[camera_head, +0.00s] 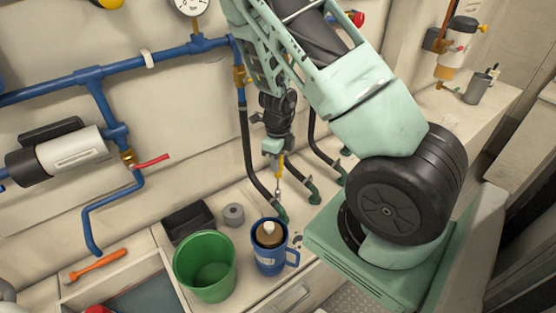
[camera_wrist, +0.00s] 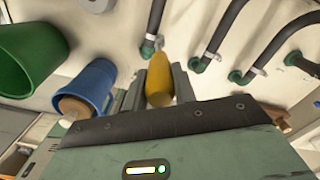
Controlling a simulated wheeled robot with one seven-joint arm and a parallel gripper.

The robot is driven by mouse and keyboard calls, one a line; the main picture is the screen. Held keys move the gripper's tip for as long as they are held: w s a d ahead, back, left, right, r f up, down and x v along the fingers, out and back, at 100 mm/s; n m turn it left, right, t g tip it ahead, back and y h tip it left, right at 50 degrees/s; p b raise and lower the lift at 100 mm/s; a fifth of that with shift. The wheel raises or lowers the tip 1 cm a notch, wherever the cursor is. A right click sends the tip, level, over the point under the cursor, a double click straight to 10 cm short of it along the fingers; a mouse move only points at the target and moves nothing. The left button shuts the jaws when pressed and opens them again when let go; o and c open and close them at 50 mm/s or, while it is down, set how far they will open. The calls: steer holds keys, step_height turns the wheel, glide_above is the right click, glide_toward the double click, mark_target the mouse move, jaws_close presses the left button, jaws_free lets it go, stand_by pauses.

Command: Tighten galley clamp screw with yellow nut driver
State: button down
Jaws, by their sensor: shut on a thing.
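My gripper (camera_head: 273,150) is shut on the yellow nut driver (camera_head: 280,165), which points down with its thin metal shaft below the jaws. In the wrist view the driver's yellow handle (camera_wrist: 160,82) sits between the two fingers. The driver's tip is close to the lower end of the leftmost black hose (camera_head: 248,150), by its green fitting (camera_head: 282,214). A small pale clamp (camera_wrist: 160,42) shows there in the wrist view, partly behind the handle. I cannot tell whether the tip touches its screw. No label shows which clamp is the galley one.
Two more hoses with green fittings (camera_head: 314,196) stand to the right. A blue mug (camera_head: 268,262) with a brown-and-white item inside and a green bucket (camera_head: 205,268) stand in front. A grey roll (camera_head: 233,214) and a black tray (camera_head: 187,220) lie left. Blue pipes (camera_head: 110,78) run along the wall.

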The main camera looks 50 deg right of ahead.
steer(key=shift+m+p, duration=1.5)
steer(key=shift+m, duration=0.5)
steer(key=shift+m+p, duration=1.15)
steer(key=shift+m, duration=0.55)
steer(key=shift+m+p, duration=1.2)
steer(key=shift+m, duration=0.5)
steer(key=shift+m+p, duration=0.45)
steer(key=shift+m, duration=0.25)
steer(key=shift+m+p, duration=0.35)
steer(key=shift+m, duration=0.55)
steer(key=shift+r, duration=0.1)
